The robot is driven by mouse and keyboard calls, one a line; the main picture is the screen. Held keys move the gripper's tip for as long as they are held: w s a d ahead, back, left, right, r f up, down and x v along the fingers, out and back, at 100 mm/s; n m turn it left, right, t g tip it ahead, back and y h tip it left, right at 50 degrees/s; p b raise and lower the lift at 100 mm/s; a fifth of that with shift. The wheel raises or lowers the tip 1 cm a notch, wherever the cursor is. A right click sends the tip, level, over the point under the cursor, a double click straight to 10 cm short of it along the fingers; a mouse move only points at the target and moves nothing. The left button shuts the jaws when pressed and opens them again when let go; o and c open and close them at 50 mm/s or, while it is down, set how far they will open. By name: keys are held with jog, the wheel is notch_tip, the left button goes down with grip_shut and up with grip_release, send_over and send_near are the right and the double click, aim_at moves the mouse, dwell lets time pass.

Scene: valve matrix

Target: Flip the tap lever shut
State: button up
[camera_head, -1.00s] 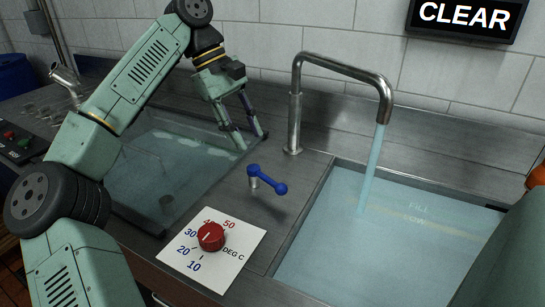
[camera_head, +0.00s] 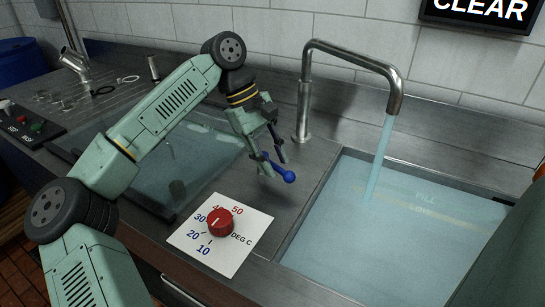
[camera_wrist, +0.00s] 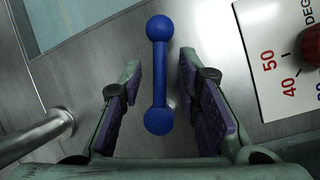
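The blue tap lever (camera_head: 288,176), a bar with a round knob at each end, sits on the steel counter left of the tap. The curved steel tap (camera_head: 351,57) pours a stream of water (camera_head: 379,160) into the right basin. My gripper (camera_head: 273,160) is open and low at the lever, its fingers partly hiding it in the head view. In the wrist view the lever (camera_wrist: 160,85) lies lengthwise between the two open fingers (camera_wrist: 160,95), with a visible gap on each side.
The right basin (camera_head: 297,238) holds water near FILL and LOW marks. A red temperature knob (camera_head: 221,222) on a white dial plate (camera_head: 258,225) stands in front of the lever. The tap's upright (camera_head: 304,112) rises close behind my gripper.

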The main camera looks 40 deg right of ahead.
grip_shut()
dwell(0.6)
